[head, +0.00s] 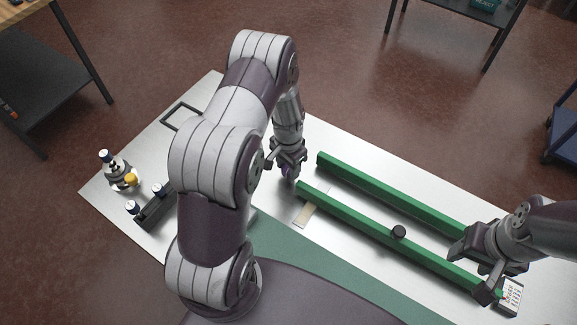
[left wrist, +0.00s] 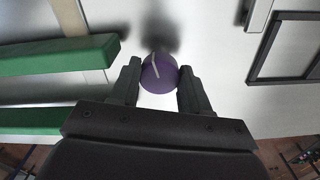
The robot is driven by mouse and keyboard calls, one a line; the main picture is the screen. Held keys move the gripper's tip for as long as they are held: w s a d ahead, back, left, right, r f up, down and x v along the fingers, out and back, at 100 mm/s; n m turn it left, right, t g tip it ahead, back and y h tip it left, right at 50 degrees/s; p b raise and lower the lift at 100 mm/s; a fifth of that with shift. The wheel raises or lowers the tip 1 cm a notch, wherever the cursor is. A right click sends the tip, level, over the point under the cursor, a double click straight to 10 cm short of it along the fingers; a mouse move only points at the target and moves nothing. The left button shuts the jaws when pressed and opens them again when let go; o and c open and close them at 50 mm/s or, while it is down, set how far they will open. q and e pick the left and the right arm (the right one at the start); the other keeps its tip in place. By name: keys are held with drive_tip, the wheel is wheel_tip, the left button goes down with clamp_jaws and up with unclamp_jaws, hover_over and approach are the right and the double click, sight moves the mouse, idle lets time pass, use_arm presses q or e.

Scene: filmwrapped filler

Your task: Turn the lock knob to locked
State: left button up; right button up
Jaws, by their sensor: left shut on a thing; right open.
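The lock knob is a round purple knob with a pale pointer line, between my left gripper's fingers in the left wrist view (left wrist: 160,74). In that view the pointer line runs nearly upright, tilted slightly to the left at its top. My left gripper (head: 287,172) points down at the silver tabletop, its fingers on either side of the knob and shut on it. In the head view the fingers hide most of the knob. Any locked or unlocked marking cannot be made out. My right gripper (head: 474,272) is open at the lower right, over the end of the green bars.
A black frame (head: 182,117), a bottle (head: 117,172) and a dark rack (head: 155,208) stand left. A white keypad-like block (head: 511,296) lies at right.

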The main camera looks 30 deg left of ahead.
sight(288, 167)
use_arm(q)
drive_tip(key=shift+w+a+r+m, duration=0.1)
drive_tip(key=shift+w+r+m, duration=0.1)
drive_tip(key=shift+m, duration=1)
drive_tip(key=o, duration=0.9)
drive_tip(key=shift+o, duration=0.8)
drive_tip(key=shift+s, duration=0.15)
drive_tip(key=shift+r+b, duration=0.25)
drive_tip(key=shift+b, duration=0.1)
wheel_tip(288, 167, up, 12)
drive_tip(key=b, duration=0.2)
